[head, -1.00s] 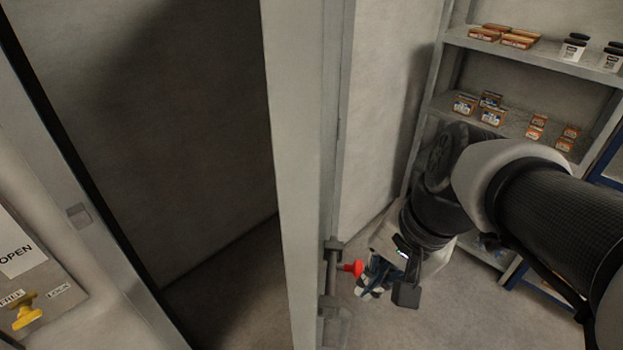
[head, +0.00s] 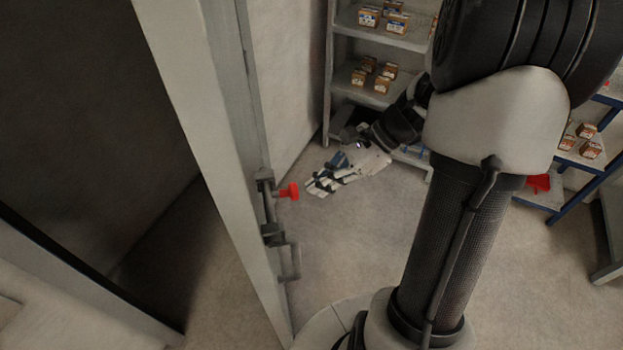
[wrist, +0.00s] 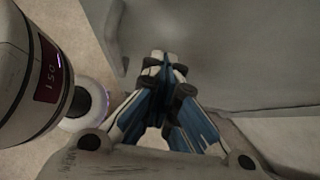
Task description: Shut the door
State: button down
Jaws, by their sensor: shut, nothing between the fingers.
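The grey door (head: 215,130) stands open and shows nearly edge-on in the head view, running from the upper left down to the lower middle. A dark opening lies to its left. A grey latch (head: 268,205) with a red knob (head: 289,191) sits on its right-hand side. My gripper (head: 313,187) is just right of the red knob in the picture, with a small gap between them. Its blue and white fingers are together and empty. In the wrist view my gripper (wrist: 160,60) also shows shut, in front of a plain grey surface.
A grey shelf unit (head: 385,42) with small boxes stands behind my arm. Blue-framed shelves (head: 578,165) stand at the right. A pale frame post (head: 85,285) crosses the lower left. Bare floor (head: 500,260) lies right of the door.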

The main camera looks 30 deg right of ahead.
jog(key=w+a+f+b, duration=0.2)
jog(key=a+f, duration=0.3)
jog(key=a, duration=0.4)
jog(key=shift+w, duration=0.25)
jog(key=shift+f, duration=0.1)
